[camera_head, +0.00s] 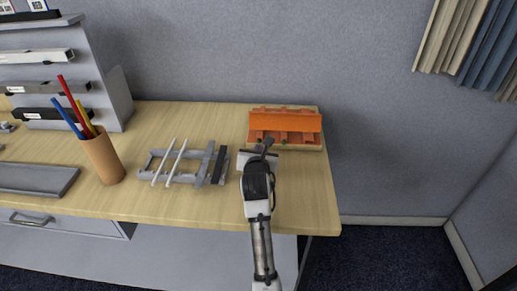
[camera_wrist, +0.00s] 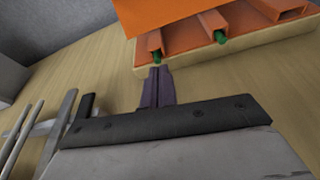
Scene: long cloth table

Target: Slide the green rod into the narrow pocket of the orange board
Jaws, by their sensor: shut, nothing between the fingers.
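The orange board (camera_head: 286,122) lies on a pale base at the back right of the table; it also shows at the top of the wrist view (camera_wrist: 190,14). Two green rod ends show at its front edge in the wrist view: one (camera_wrist: 157,57) straight ahead of my fingers, the other (camera_wrist: 220,37) further right. Each sits at the mouth of a channel, and the rest of each is hidden. Which channel is the narrow pocket I cannot tell. My gripper (camera_wrist: 157,72) is shut and empty, its tips close in front of the nearer green end; contact is unclear. It also shows in the head view (camera_head: 269,143).
A grey rack (camera_head: 206,162) with two pale rods and a dark bar stands left of my gripper. A tan cup (camera_head: 103,158) of coloured sticks and a grey tray (camera_head: 38,180) are further left. The table's right edge is near the board.

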